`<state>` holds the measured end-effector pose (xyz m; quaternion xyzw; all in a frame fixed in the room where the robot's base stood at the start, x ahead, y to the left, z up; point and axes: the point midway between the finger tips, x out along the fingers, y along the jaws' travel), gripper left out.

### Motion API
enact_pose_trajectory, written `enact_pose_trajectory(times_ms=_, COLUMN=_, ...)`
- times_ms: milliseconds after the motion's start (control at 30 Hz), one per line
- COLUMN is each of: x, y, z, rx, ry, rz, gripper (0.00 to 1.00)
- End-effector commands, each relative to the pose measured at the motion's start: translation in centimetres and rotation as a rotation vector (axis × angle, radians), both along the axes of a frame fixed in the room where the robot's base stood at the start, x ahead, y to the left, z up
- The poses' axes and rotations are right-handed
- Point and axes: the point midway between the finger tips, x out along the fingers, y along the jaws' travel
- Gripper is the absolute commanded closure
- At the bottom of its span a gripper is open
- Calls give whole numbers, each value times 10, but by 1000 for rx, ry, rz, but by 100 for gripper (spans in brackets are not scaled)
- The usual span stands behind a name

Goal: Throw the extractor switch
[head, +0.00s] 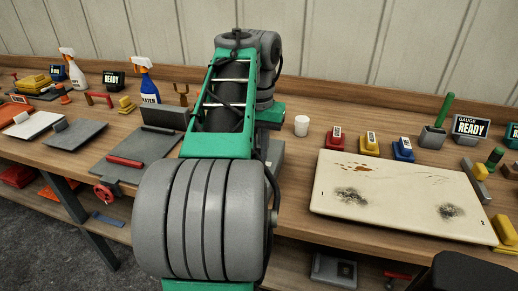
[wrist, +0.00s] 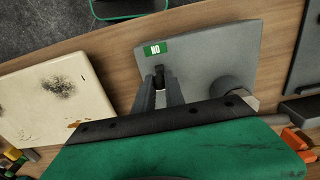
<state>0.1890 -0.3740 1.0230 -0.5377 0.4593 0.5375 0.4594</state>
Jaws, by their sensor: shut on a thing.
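In the wrist view a grey switch panel (wrist: 215,60) lies on the wooden bench. It carries a green label (wrist: 156,48) whose letters read NO in this picture, which would be ON the other way up. A small dark lever (wrist: 159,74) stands just below the label. My gripper (wrist: 160,86) has its two grey fingers closed on this lever. The lever's lower part is hidden by the fingers and wrist. In the head view my green and grey arm hides the gripper and most of the panel; a grey edge (head: 277,155) shows to the arm's right.
A stained cream board (head: 400,190) lies right of my arm, with red, yellow and blue blocks (head: 369,143) behind it. A white cup (head: 301,125) stands near the arm. Grey plates (head: 125,150) and spray bottles (head: 146,82) are on the left.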

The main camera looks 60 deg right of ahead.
Motion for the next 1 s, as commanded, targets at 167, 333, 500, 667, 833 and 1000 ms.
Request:
enact_pose_trajectory(times_ms=167, x=0, y=0, z=0, rx=0, ry=0, rz=1, gripper=100)
enact_pose_trajectory(times_ms=333, x=0, y=-2, z=0, rx=1, ry=0, rz=0, gripper=100)
enact_pose_trajectory(times_ms=500, x=0, y=-2, z=2, rx=19, ry=3, rz=-1, gripper=100)
enact_pose_trajectory(times_ms=667, x=1, y=-5, z=4, rx=78, ry=13, rz=-2, gripper=100)
enact_pose_trajectory(times_ms=833, x=2, y=-11, z=6, rx=184, ry=30, rz=0, gripper=100)
enact_pose_trajectory(times_ms=1000, x=3, y=-18, z=5, rx=309, ry=50, rz=0, gripper=100)
